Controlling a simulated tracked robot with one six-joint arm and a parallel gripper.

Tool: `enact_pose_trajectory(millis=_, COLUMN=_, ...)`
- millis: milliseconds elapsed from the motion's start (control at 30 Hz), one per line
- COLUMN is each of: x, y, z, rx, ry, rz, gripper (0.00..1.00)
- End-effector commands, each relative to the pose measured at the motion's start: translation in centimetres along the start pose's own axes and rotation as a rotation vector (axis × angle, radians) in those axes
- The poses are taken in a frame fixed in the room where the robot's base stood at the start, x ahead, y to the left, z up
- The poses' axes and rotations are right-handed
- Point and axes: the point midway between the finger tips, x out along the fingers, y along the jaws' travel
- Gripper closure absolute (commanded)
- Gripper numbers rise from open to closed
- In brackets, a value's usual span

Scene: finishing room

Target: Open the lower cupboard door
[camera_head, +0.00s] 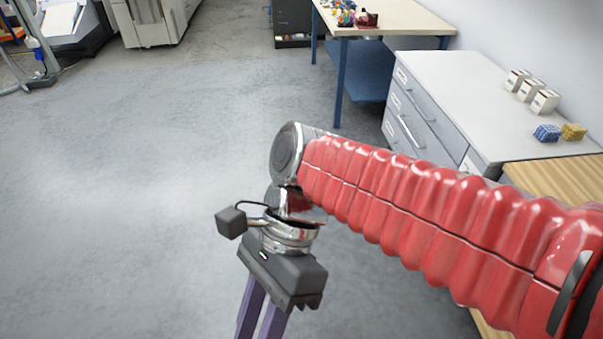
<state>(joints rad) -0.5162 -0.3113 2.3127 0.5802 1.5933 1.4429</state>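My gripper (262,318) hangs below my wrist at the bottom of the picture, over bare grey floor. Its two purple fingers point down with a narrow gap between their visible parts; their tips are cut off by the lower edge, so I cannot tell whether it is open. No cupboard door can be made out for certain. A white cabinet (450,75) at the right has a front of grey drawers with bar handles; my red-sleeved arm hides its lower part. A wood-topped unit (555,177) adjoins it, and my arm hides its front.
White boxes (531,90), a blue block (547,132) and a yellow block (573,131) stand on the cabinet. A blue-legged table (390,18) with small items is behind. Machines (150,22) stand at the back left. The left and middle floor is clear.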

Motion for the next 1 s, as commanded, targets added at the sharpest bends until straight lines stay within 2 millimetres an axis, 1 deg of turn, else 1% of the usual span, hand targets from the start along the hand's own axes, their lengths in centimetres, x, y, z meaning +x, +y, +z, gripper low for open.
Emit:
enact_pose_trajectory(millis=567, x=-0.6, y=0.8, z=-0.5, rx=0.144, ry=0.025, rz=-0.115, gripper=0.71)
enact_pose_trajectory(millis=1000, x=-2.3, y=0.9, z=0.3, rx=0.207, ry=-0.004, rz=-0.192, gripper=0.71)
